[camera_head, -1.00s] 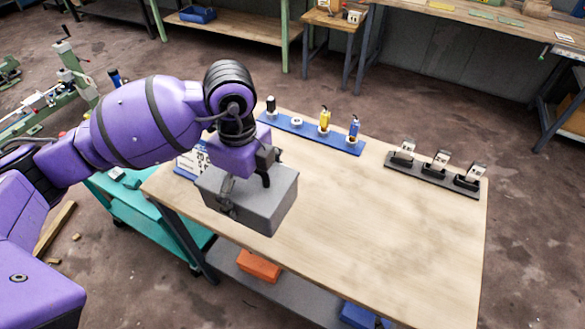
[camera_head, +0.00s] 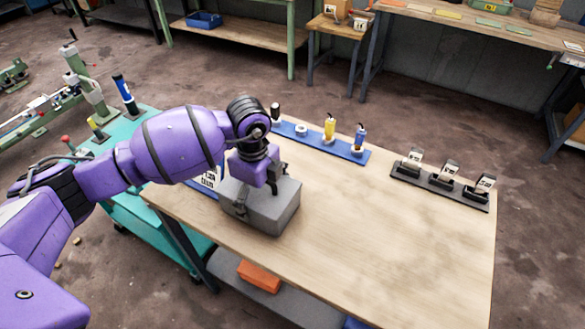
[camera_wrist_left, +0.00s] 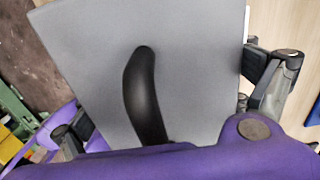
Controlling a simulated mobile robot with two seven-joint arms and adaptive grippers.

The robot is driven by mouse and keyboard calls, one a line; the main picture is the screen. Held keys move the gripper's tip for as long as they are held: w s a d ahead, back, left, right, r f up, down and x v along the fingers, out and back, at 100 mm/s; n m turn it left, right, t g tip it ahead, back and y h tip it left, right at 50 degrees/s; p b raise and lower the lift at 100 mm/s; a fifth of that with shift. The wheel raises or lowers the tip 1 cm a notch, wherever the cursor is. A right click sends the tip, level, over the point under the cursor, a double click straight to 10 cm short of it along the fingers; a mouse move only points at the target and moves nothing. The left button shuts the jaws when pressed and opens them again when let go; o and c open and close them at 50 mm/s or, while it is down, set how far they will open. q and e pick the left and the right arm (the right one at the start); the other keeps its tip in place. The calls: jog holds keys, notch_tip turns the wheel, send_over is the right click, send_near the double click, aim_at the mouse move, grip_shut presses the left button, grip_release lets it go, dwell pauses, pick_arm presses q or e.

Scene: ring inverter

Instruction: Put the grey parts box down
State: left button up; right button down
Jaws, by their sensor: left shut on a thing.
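The grey parts box (camera_head: 266,210) is at the left end of the wooden table (camera_head: 370,225), low at the tabletop. Whether its underside touches the wood I cannot tell for certain. My left gripper (camera_head: 273,187) is over the box, shut on it from above. In the left wrist view the box's flat grey top (camera_wrist_left: 190,65) fills the middle, with a black curved handle (camera_wrist_left: 143,95) on it and gripper fingers at both sides. My right gripper is not in view.
A blue strip (camera_head: 345,150) with a yellow and a blue bottle runs along the table's back edge. A black rack (camera_head: 440,187) with several holders stands at the right. A teal cart (camera_head: 150,215) is at the left. The table's middle is clear.

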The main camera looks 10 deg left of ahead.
pick_arm(q)
jog(key=shift+f, duration=0.1)
dwell(0.3)
jog(key=o, duration=1.7)
jog(key=shift+f, duration=0.1)
jog(key=shift+o, duration=0.2)
notch_tip(320, 180, up, 12)
jog(key=shift+r+p, duration=0.15)
jog(key=shift+p, duration=0.15)
